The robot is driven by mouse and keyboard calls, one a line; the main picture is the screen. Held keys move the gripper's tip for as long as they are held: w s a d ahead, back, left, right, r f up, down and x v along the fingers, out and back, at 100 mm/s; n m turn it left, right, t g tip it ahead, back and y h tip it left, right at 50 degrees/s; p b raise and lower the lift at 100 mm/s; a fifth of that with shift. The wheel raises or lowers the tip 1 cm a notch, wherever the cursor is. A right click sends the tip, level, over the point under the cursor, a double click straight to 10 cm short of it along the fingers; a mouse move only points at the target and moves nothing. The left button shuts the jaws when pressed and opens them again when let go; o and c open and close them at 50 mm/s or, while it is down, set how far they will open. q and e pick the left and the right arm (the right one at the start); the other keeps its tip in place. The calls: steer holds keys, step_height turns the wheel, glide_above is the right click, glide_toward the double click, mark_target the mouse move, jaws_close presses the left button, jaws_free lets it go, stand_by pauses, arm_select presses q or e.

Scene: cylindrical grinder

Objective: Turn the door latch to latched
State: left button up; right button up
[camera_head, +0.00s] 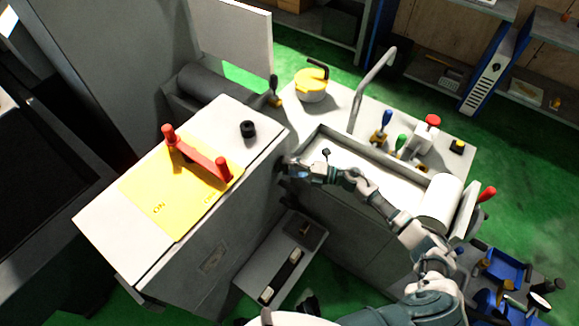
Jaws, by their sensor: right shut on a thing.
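My right arm reaches in from the lower right, and its gripper (287,167) is at the right side of the grey cabinet (262,155), just below its top edge. It is shut on a small part there, which looks like the door latch. The fingers and wrist hide nearly all of that part, so its turned position cannot be told. My left gripper is not in view.
A red handle (197,155) stands on a yellow plate (160,200) marked ON, beside a black knob (248,129).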

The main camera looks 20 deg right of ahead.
steer(key=o, duration=1.1)
steer(key=shift+s+f, duration=0.1)
steer(key=shift+f, duration=0.2)
steer(key=shift+c, duration=0.2)
steer(key=shift+o, duration=0.5)
steer(key=shift+r, duration=0.1)
steer(key=v, duration=1.2)
